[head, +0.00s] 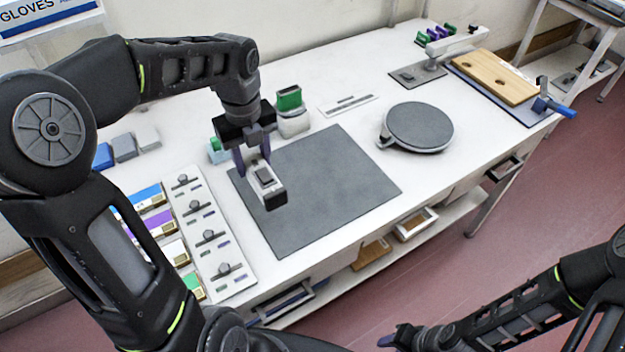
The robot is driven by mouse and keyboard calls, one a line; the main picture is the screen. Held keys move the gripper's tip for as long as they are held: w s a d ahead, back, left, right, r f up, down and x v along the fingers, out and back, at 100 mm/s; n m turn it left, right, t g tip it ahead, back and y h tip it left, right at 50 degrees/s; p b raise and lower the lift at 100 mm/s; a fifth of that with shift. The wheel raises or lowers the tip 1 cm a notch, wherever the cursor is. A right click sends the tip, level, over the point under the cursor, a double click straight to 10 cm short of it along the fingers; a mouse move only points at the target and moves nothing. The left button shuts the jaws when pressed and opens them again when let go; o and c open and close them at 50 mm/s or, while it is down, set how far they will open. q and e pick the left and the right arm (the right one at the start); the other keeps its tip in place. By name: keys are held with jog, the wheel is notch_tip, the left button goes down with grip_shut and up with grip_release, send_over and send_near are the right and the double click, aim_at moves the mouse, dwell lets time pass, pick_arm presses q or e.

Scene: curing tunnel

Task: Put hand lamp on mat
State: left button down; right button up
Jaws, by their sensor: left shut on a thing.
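A dark grey mat (335,205) lies flat on the white table. My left gripper (253,168) points down over the mat's left part. It is shut on the hand lamp (265,185), a small white and grey block with a dark end. The lamp appears over the mat's left side; I cannot tell whether it touches the mat. My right gripper (390,340) is low at the bottom of the picture, away from the table top; its fingers are too unclear to tell open from shut.
A round grey turntable (418,127) stands right of the mat. A white container with a green top (291,112) stands behind it. A white panel with several knobs (207,235) and coloured boxes (150,197) lie to the left. A wooden board (495,76) is at the far right.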

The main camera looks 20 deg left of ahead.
pick_arm(q)
jog(key=shift+f+p, duration=0.35)
jog(key=shift+f, duration=2.75)
jog(key=shift+f, duration=1.9)
jog(key=shift+f, duration=0.15)
jog(key=c, duration=0.8)
grip_release()
